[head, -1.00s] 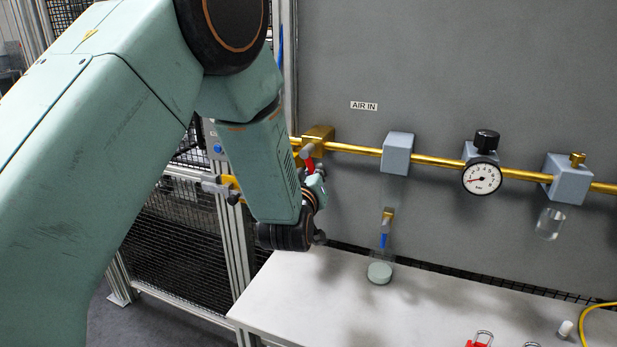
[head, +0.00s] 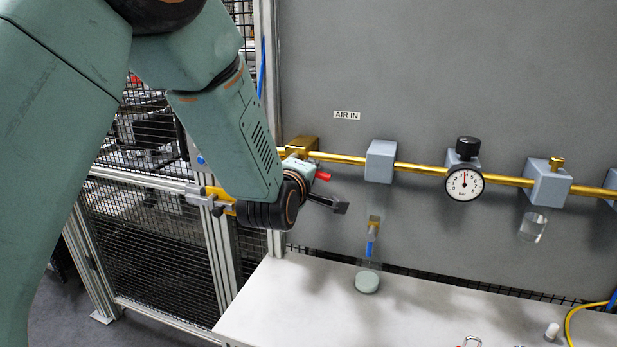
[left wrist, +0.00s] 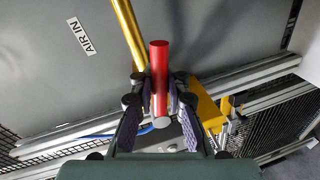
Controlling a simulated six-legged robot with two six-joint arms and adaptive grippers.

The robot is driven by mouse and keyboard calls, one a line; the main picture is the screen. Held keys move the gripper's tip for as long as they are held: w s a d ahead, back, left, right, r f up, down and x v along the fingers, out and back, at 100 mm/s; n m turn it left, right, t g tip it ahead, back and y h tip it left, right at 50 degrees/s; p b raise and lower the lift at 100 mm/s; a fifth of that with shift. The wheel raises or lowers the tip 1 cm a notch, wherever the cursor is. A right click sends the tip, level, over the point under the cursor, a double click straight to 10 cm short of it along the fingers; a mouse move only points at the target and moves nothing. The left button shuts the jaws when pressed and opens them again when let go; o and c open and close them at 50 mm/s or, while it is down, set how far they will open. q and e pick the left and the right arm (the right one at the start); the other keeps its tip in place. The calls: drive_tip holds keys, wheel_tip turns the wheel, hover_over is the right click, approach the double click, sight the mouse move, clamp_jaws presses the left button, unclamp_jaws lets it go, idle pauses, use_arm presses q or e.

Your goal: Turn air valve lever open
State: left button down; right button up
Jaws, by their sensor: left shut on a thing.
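The air valve's brass body (head: 301,147) sits at the left end of the brass pipe, left of and below the AIR IN label. Its red lever (head: 323,176) points to the right, close to the pipe's line. My left gripper (head: 330,190) is at the lever, with one dark finger showing below it; the arm hides part of the valve. In the left wrist view the red lever (left wrist: 160,65) lies between the purple finger pads of my left gripper (left wrist: 159,95), which is shut on it. My right gripper is not in view.
The brass pipe (head: 410,167) runs right along the grey panel to a pressure gauge (head: 464,184), its needle pointing up. A white bench (head: 320,310) is below; mesh fencing (head: 150,240) is at left.

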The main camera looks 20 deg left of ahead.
use_arm(q)
drive_tip(key=shift+d+r+n+h, duration=0.1)
drive_tip(key=shift+r+n+h, duration=0.1)
drive_tip(key=shift+n, duration=0.35)
drive_tip(key=shift+r+n+h, duration=0.1)
drive_tip(key=shift+n+h, duration=0.1)
drive_tip(key=shift+n, duration=0.35)
drive_tip(key=c, duration=1.8)
unclamp_jaws()
drive_tip(key=shift+s, duration=0.1)
drive_tip(key=o, duration=0.4)
drive_tip(key=shift+s+r, duration=0.2)
drive_tip(key=shift+r, duration=0.1)
drive_tip(key=shift+o, duration=0.2)
drive_tip(key=shift+w, duration=0.15)
drive_tip(key=shift+w, duration=0.1)
